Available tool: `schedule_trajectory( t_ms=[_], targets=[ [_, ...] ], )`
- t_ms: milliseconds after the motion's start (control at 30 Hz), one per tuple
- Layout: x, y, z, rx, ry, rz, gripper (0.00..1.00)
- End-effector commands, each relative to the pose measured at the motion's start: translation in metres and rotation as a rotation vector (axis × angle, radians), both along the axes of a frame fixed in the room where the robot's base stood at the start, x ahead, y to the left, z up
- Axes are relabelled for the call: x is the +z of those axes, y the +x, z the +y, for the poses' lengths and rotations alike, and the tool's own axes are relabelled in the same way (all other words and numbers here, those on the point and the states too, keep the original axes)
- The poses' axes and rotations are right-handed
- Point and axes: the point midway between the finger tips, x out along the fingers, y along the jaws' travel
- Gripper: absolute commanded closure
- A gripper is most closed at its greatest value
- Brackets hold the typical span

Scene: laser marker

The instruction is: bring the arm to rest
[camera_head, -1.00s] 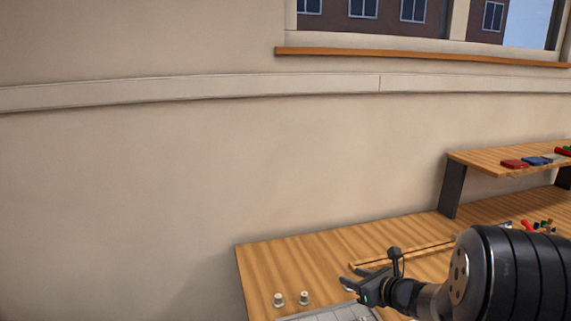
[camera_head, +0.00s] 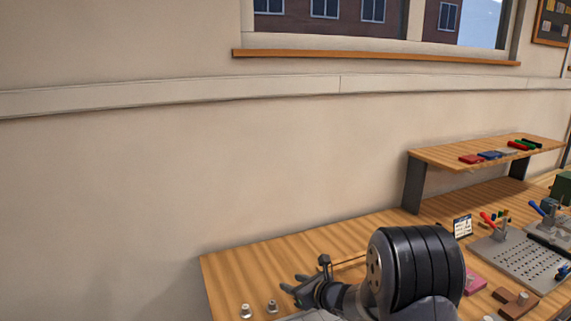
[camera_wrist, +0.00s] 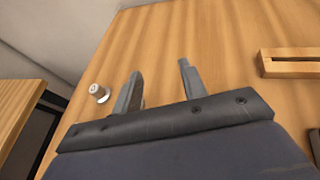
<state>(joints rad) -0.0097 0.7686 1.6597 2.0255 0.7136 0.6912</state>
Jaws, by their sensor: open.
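My gripper (camera_head: 288,284) is over the left part of the wooden workbench (camera_head: 232,265), with my dark ribbed arm link to its right. In the wrist view my gripper (camera_wrist: 160,82) has its two fingers apart, with only bare wood showing between them. A small metal cylinder (camera_wrist: 99,93) stands on the bench just left of the left finger. In the head view two small metal pieces, one (camera_head: 246,310) and another (camera_head: 272,305), stand left of my gripper.
A raised shelf (camera_head: 440,158) holds coloured flat items. A perforated plate (camera_head: 520,255) with clamps, a pink block (camera_head: 476,284) and a brown block (camera_head: 514,301) are at the right. A wooden bar (camera_wrist: 290,62) lies right of the fingers. The wall (camera_head: 120,190) stands behind the bench.

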Motion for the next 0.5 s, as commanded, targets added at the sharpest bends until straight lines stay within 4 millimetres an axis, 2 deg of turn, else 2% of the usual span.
schedule_trajectory(
  t_ms=[33, 200, 500],
  targets=[
    [-0.01, 0.0, 0.0, -0.001, 0.0, 0.004, 0.6],
    [-0.029, 0.0, -0.001, -0.002, 0.0, 0.002, 0.6],
    [-0.039, 0.0, -0.001, -0.001, 0.001, -0.002, 0.6]
  ],
)
